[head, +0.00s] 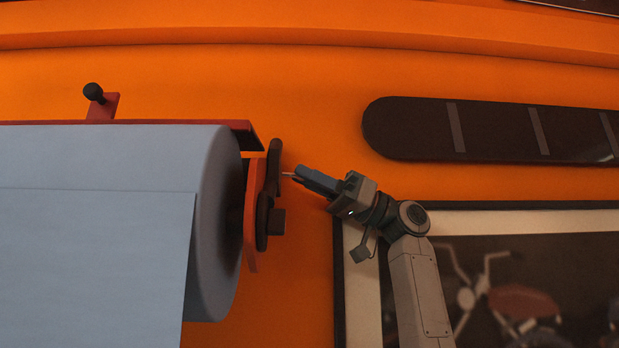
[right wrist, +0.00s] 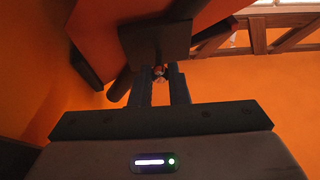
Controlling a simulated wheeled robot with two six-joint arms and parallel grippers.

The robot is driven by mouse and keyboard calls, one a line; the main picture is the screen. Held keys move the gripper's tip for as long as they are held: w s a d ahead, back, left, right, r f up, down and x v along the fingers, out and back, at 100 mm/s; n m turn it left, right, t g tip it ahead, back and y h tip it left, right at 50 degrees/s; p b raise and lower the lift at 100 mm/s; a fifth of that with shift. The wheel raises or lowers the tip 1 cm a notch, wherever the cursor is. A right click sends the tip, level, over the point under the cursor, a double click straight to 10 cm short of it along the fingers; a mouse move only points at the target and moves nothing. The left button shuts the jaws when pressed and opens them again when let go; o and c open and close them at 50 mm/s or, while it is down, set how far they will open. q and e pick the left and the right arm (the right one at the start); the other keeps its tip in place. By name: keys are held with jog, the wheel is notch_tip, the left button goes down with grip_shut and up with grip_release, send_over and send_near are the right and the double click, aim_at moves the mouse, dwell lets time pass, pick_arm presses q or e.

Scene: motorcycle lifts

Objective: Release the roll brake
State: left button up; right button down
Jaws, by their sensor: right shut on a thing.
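A large blue paper roll (head: 100,240) hangs in a red holder (head: 250,215) on the orange wall, at the left of the head view. A dark brake lever (head: 274,166) stands nearly upright at the holder's right end, above a dark round hub (head: 263,222). My right gripper (head: 287,175) reaches in from the right, its fingertips at the lever. It is shut on the lever. In the right wrist view the two fingers (right wrist: 160,78) point at a dark flat piece (right wrist: 155,42) that hides part of the contact. My left gripper is not in view.
A small black knob (head: 94,92) on a red tab sits above the roll's left part. A long dark rounded panel (head: 490,130) and a framed motorcycle picture (head: 340,290) are on the wall at right. Bare orange wall lies between holder and frame.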

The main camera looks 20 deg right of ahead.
jog(key=c, duration=1.4)
grip_release()
jog(key=b+v, duration=0.5)
jog(key=v, duration=0.5)
jog(key=shift+d, duration=0.45)
jog(key=shift+d+f, duration=0.1)
